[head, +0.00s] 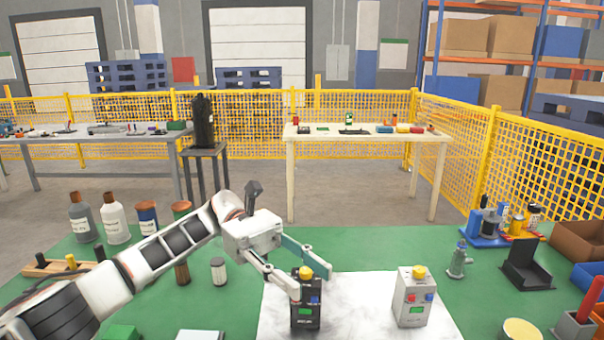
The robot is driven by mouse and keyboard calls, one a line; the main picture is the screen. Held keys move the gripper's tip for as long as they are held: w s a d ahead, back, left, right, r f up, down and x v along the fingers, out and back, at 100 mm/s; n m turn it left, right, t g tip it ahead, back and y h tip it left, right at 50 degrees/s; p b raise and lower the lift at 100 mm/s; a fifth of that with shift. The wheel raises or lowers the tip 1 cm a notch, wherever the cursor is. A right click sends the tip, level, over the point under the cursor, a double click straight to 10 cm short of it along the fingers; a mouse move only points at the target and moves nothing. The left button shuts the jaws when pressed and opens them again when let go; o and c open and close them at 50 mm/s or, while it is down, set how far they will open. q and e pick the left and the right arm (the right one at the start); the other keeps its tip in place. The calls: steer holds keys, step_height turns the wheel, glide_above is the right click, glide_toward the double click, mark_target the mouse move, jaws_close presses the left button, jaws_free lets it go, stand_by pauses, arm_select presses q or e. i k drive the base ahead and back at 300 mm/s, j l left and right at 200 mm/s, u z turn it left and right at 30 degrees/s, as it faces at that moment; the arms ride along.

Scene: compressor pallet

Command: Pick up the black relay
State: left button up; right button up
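The black relay (306,314) stands upright on the white marbled sheet in the front middle of the head view. It has a yellow-orange top knob, a blue button and a green display. My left gripper (311,291) reaches in from the left, with its fingers spread on either side of the relay's upper part. One finger overlaps the relay's left front edge; the other is at its right. I see no clear grip on it. My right gripper is not in view.
A similar grey relay (414,298) stands to the right on the same white sheet (358,307). A grey-green small figure-like part (458,260) and a black stand (525,263) are further right.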

mark_target(304, 313)
steer(key=k+j, duration=0.1)
steer(key=k, duration=1)
